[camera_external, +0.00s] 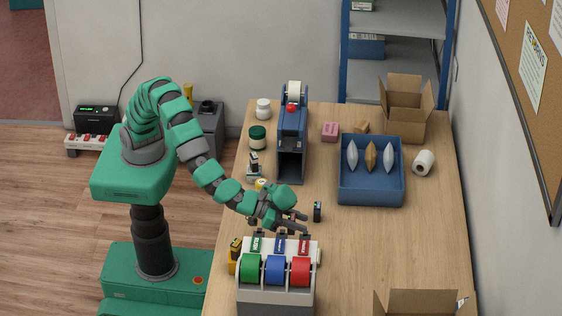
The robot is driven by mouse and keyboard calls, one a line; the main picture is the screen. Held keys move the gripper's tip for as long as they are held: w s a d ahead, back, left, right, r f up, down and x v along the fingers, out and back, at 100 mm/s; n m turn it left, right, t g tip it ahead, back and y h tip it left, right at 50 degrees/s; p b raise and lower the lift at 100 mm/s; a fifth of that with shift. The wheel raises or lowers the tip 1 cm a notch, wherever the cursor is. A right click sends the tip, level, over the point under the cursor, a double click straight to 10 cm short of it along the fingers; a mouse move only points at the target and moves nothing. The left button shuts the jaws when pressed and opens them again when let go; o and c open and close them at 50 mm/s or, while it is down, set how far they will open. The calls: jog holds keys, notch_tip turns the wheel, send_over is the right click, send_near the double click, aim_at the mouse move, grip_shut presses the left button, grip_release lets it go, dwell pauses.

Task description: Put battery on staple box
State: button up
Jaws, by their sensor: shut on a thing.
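My gripper (303,224) is low over the table, just behind the tape dispenser with the coloured rolls. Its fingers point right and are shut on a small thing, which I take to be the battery. The fingers mostly hide it, and a bit of red shows there. A small dark upright thing with a bluish face (317,211) is just right of the fingertips; I cannot tell if they touch. A small pink box (330,131), which may be the staple box, lies farther back, between the blue dispenser and the blue tray.
The multi-roll dispenser (277,285) stands close in front of my gripper. A blue tray (371,199) with several pouches is at the back right. A tall blue dispenser (291,145) and an open carton (404,122) stand at the back.

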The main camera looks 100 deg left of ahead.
jog(key=w+d, duration=0.1)
jog(key=w, duration=0.1)
jog(key=w+d, duration=0.4)
jog(key=w, duration=0.1)
jog(key=shift+f, duration=0.4)
notch_tip(320, 180, down, 4)
jog(key=shift+w+d+r+b, duration=0.1)
jog(key=shift+w+r+b, duration=0.1)
jog(key=shift+b, duration=0.2)
jog(key=shift+s+r, duration=0.1)
jog(key=o, duration=1)
jog(key=p+v, duration=0.1)
jog(key=v, duration=1.1)
